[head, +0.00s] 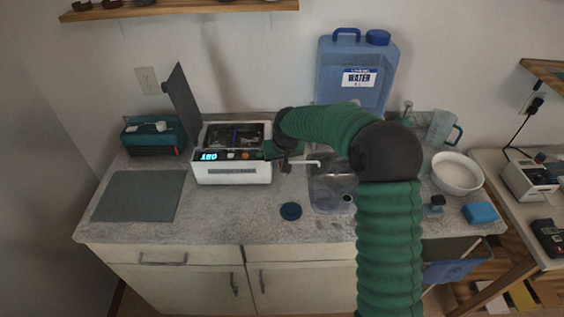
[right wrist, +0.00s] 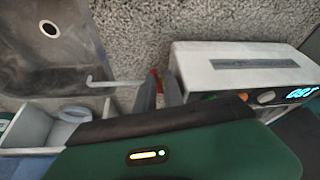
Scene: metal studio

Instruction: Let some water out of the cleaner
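The cleaner (head: 232,174) is a white box with a lit display, knobs and an open top; its dark lid stands raised at the left. Its white drain pipe (head: 307,162) reaches over the sink (head: 330,196) and also shows in the right wrist view (right wrist: 102,84). My right gripper (right wrist: 159,92) is at the cleaner's right side, its fingers close together on a small red valve handle (right wrist: 155,76) beside the pipe. The fingers hide most of the handle. No water shows at the pipe's end. My left gripper is not in view.
A blue water jug (head: 339,90) stands behind the sink. A grey mat (head: 138,196) and a teal box (head: 153,137) are at left. A round dark-blue cap (head: 291,211) lies in front. A white bowl (head: 457,172), measuring jug (head: 439,128) and blue sponge (head: 480,213) are at right.

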